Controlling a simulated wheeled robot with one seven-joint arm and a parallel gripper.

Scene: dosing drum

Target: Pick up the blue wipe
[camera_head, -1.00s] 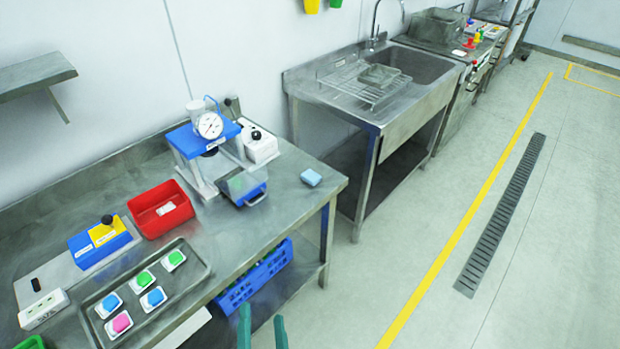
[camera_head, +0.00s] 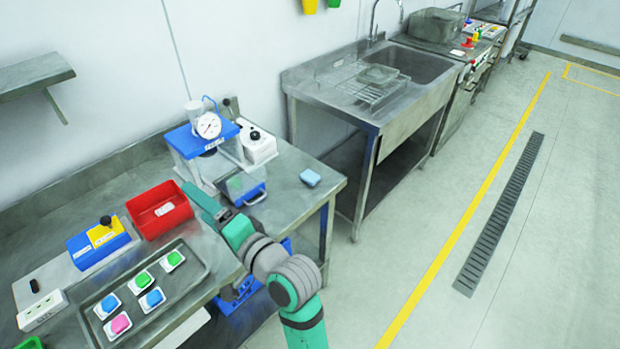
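The blue wipe (camera_head: 310,178) is a small light-blue block lying on the steel bench (camera_head: 290,215), near its right end. My gripper (camera_head: 198,198) is at the end of my green and grey arm, over the bench to the left of the wipe. It is apart from the wipe, between the red bin and the blue dosing device. Its fingers are seen edge-on, so I cannot tell whether they are open or shut.
A blue-topped device with a dial gauge (camera_head: 208,126) stands behind my gripper. A red bin (camera_head: 160,209), a tray (camera_head: 190,292) with several coloured pieces, and a yellow-blue block (camera_head: 98,246) lie left. A sink (camera_head: 420,65) stands beyond the bench.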

